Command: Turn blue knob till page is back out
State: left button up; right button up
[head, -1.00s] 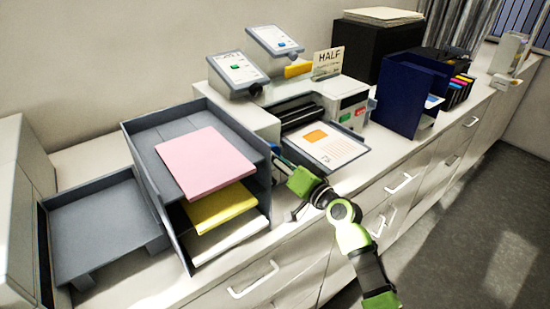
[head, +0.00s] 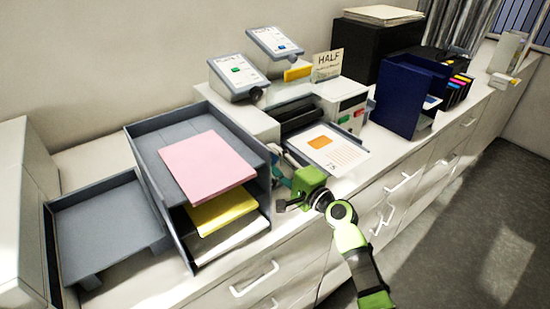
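The machine (head: 345,105) stands mid-counter, with a white page (head: 330,148) with an orange square lying on its front tray. My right gripper (head: 284,190), on the green arm coming in from the lower right, is at the machine's near left side, close to the paper trays. A small blue part (head: 279,172), perhaps the blue knob, shows at its fingers. It is mostly hidden, so I cannot tell whether the fingers are around it or only beside it. My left gripper is not in view.
Stacked grey trays (head: 262,165) with pink, yellow and white paper stand close left of my gripper. An empty grey tray (head: 110,225) is farther left. A dark blue holder (head: 405,95) and a black box (head: 372,52) stand to the right.

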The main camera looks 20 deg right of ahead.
jog(key=shift+m+p, duration=0.5)
jog(key=shift+m, duration=1)
jog(key=o, duration=1.1)
jog(key=shift+o, duration=0.2)
jog(key=v, duration=1.2)
